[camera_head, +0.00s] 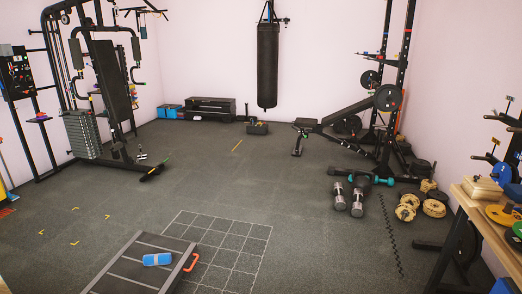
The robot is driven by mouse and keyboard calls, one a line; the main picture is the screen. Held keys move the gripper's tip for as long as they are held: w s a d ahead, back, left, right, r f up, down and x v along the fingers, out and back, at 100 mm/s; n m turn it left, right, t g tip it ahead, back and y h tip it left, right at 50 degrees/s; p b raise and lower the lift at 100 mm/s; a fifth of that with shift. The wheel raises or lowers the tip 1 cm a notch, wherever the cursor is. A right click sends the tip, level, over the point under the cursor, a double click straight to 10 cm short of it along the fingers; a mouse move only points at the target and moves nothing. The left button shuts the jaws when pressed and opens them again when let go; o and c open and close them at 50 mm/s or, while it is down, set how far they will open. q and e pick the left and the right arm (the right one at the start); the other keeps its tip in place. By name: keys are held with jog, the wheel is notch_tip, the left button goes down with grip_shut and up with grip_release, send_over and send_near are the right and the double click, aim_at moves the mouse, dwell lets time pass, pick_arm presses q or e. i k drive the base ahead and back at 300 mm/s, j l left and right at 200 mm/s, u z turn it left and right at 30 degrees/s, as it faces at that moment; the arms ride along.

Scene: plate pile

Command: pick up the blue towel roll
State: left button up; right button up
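The blue towel roll (157,259) lies on its side on top of a dark grey slatted platform (128,270) at the bottom of the head view, left of centre. It is light blue with a paler band around its middle. Nothing covers it. The platform has an orange handle (191,262) on its right side, and its near part is cut off by the picture's edge. Neither of my grippers is in view.
A wooden table (464,205) with weight plates stands at the right edge. Dumbbells (357,202) and yellowish plates (407,207) lie on the floor near the weight bench (340,115). A multi-gym (82,135) stands at the left. The central floor is clear.

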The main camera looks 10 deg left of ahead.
aim_at(158, 259)
jog(key=i+l, duration=0.1)
jog(key=i, duration=1.9)
jog(key=j+u, duration=0.05)
jog(key=j, duration=0.05)
